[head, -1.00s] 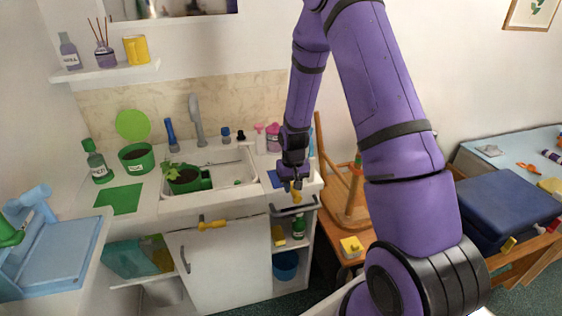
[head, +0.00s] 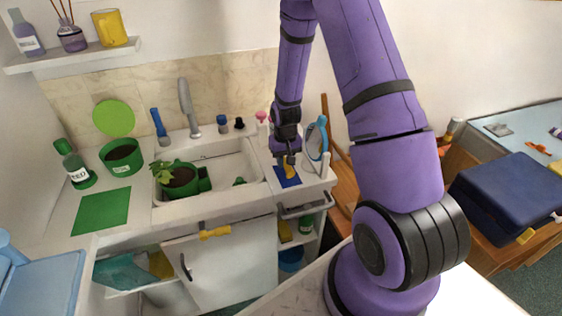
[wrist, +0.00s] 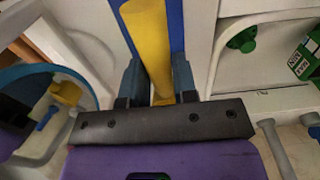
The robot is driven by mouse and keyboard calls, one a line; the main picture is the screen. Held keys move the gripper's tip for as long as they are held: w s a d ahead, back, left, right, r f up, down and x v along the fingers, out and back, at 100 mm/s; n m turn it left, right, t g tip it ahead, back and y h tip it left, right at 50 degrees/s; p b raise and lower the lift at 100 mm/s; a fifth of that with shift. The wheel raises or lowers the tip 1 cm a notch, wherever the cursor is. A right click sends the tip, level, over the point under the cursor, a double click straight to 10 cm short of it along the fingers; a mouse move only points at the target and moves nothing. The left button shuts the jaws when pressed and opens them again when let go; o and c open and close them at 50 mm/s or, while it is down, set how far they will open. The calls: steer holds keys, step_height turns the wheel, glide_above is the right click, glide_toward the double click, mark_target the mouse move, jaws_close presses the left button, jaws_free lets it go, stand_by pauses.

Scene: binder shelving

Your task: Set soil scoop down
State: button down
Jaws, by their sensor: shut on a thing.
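The soil scoop (head: 290,169) is yellow. My gripper (head: 287,158) is shut on it, over the blue mat (head: 287,178) on the counter right of the sink. In the wrist view the scoop's yellow handle (wrist: 149,45) runs up between the two fingers (wrist: 156,85), with the blue mat (wrist: 176,25) behind it. The scoop's far end is out of the wrist view. I cannot tell whether the scoop touches the mat.
The white sink (head: 235,166) lies left of the mat and holds a green pot with a plant (head: 180,180). A round blue-framed mirror (head: 317,138) stands close to the right of my gripper. A green mat (head: 101,210) lies bare at the left. A dark blue case (head: 508,198) is far right.

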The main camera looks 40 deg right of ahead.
steer(key=shift+f, duration=1.4)
steer(key=shift+f, duration=0.15)
steer(key=c, duration=0.9)
jaws_free()
